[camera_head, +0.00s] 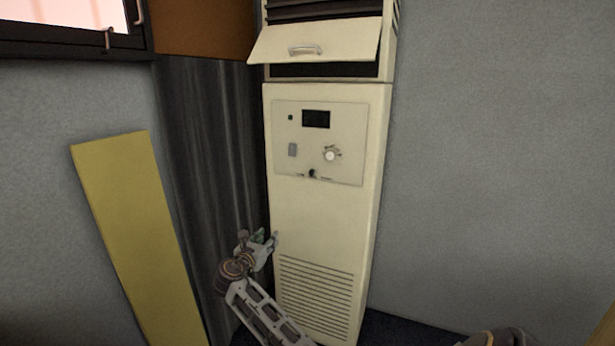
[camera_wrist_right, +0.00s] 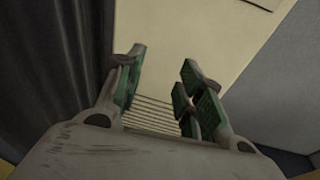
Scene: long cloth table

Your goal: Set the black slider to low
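The black slider (camera_head: 312,173) is a small dark knob at the bottom edge of the control panel (camera_head: 349,113) on a tall cream cabinet unit (camera_head: 325,225). Tiny marks sit on both sides of it, too small to read. My right gripper (camera_head: 268,240) is below and to the left of the slider, near the cabinet's left front edge, and apart from the slider. In the right wrist view, its green-padded fingers (camera_wrist_right: 163,92) are spread with nothing between them, and the cabinet front lies beyond. My left gripper is not in view.
The panel also has a round white dial (camera_head: 330,155), a dark display (camera_head: 316,119) and a grey switch (camera_head: 292,150). A tilted flap with a handle (camera_head: 304,49) juts out above. A yellow board (camera_head: 130,225) leans at left. The cabinet front below the panel is clear.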

